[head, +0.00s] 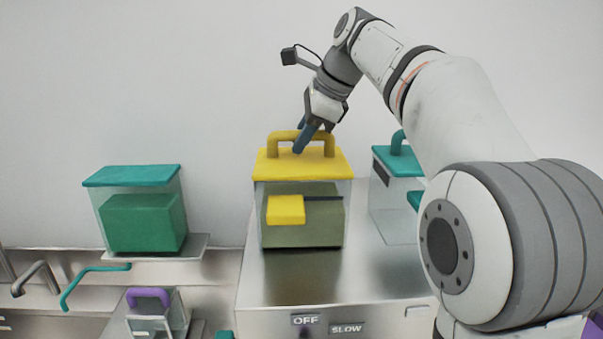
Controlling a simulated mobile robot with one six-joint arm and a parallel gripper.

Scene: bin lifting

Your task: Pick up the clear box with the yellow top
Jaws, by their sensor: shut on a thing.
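The clear box with the yellow top (325,165) stands upright in the middle of the head view, on a metal cabinet top. It has a yellow arched handle (276,142) on its lid, a yellow tab on its front and an olive-coloured block inside. My gripper (305,140) reaches down from the upper right, with its blue fingers at the handle. It is shut on the handle. The fingers hide part of the handle's bar. I cannot tell whether the box's base is touching the cabinet top.
A clear box with a teal lid (132,176) stands on a ledge at the left, with a green block inside. Another teal-lidded clear box (388,205) stands at the right, partly behind my arm. A purple-handled box (148,297) is lower left. The metal cabinet top (300,285) is bare in front.

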